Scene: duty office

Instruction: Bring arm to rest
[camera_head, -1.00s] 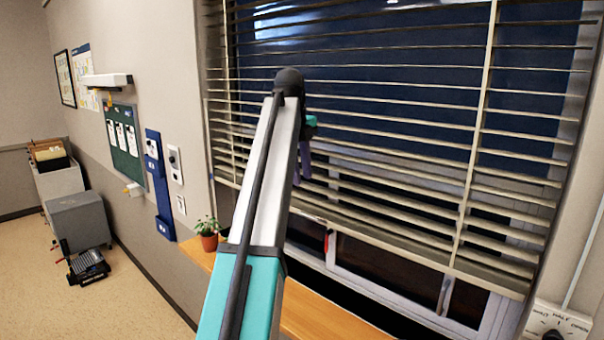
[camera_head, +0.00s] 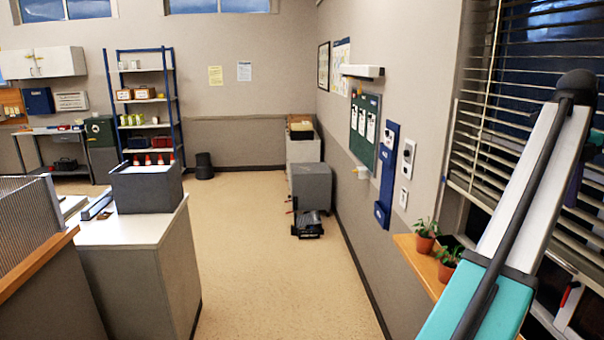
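My arm (camera_head: 525,185) rises from the bottom right of the head view, with a teal lower section, a silver link and a black cable along it. It is raised and stretched up in front of the window blinds. A small teal and purple part shows behind the upper link at the right edge. My gripper's fingers cannot be made out, so whether it is open or shut is hidden.
A wooden sill (camera_head: 418,262) with potted plants (camera_head: 426,236) is close left of my arm, and blinds (camera_head: 482,130) are behind it. A grey counter (camera_head: 150,260) stands at left. Open floor (camera_head: 270,250) lies between. A black device (camera_head: 307,224) sits by the wall.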

